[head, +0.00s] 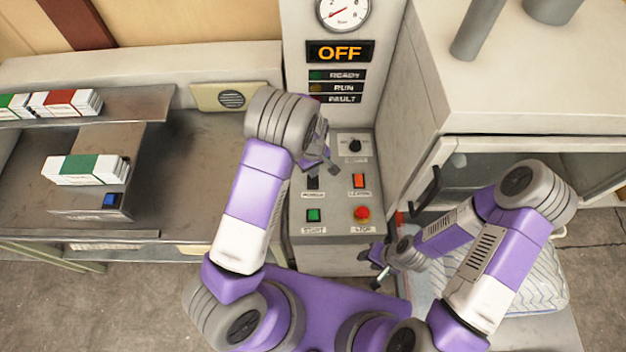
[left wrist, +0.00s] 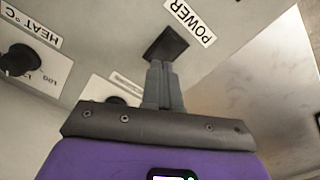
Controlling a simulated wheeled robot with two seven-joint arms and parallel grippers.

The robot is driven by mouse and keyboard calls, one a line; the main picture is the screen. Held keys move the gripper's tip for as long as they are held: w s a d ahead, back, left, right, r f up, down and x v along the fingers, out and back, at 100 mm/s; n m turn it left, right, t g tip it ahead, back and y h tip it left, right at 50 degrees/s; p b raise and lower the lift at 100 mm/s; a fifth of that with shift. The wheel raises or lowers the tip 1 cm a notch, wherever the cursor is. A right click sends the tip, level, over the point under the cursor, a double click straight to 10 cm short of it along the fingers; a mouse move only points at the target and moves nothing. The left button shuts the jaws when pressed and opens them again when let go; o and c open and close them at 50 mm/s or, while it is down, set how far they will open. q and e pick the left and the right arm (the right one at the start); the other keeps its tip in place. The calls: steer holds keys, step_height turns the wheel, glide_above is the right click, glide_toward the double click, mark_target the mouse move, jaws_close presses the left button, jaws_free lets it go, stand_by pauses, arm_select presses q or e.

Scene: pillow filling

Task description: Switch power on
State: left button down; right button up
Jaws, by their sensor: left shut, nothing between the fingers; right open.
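The control panel (head: 338,222) stands in the middle of the head view, and its display (head: 340,52) reads OFF. The power switch (left wrist: 166,45) is a black square beside its POWER label (left wrist: 188,22) in the left wrist view. In the head view it is hidden behind my left gripper and forearm. My left gripper (head: 329,166) is shut and empty over the upper panel. In the left wrist view its fingertips (left wrist: 158,66) are at the edge of the switch; I cannot tell whether they touch it. My right gripper (head: 378,265) is open and empty, low and right of the panel.
A black heat knob (head: 354,146) sits right of my left gripper. Below are an orange switch (head: 359,181), a green button (head: 313,215) and a red stop button (head: 362,213). White boxes (head: 88,168) lie on the left bench. A machine with a black handle (head: 425,189) stands right.

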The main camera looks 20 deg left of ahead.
arm_select(q)
steer(key=shift+f+b, duration=0.75)
steer(key=shift+f, duration=0.25)
stand_by(0.9)
steer(key=shift+r, duration=0.15)
steer(key=shift+r+p, duration=2.7)
steer(key=shift+r, duration=0.75)
